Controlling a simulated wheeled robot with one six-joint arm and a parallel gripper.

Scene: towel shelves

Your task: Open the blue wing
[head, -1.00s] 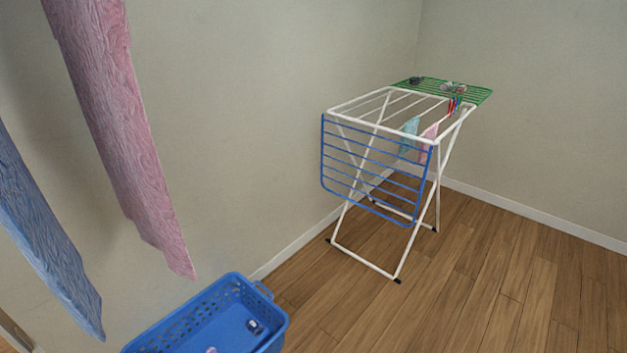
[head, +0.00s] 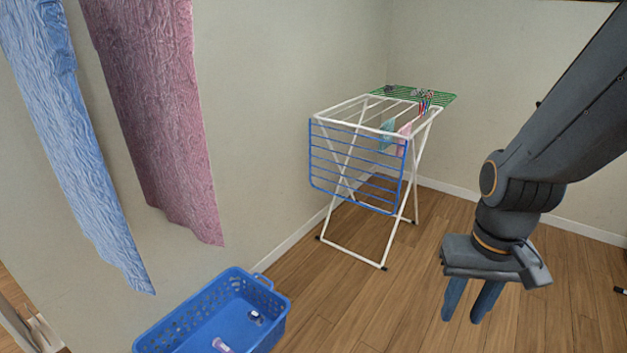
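The blue wing (head: 355,166) hangs folded down at the near end of the white drying rack (head: 345,236), its bars facing me. The green wing (head: 432,97) at the far end lies out flat, with small items on it. My gripper (head: 468,318) is at the right, in front of the rack and apart from it, pointing down. Its two blue fingers are spread with a gap between them, and nothing shows in it.
A blue laundry basket (head: 172,331) with small items inside stands on the floor at the front left. A blue towel (head: 75,150) and a pink towel (head: 165,120) hang at the left. A wall runs behind the rack.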

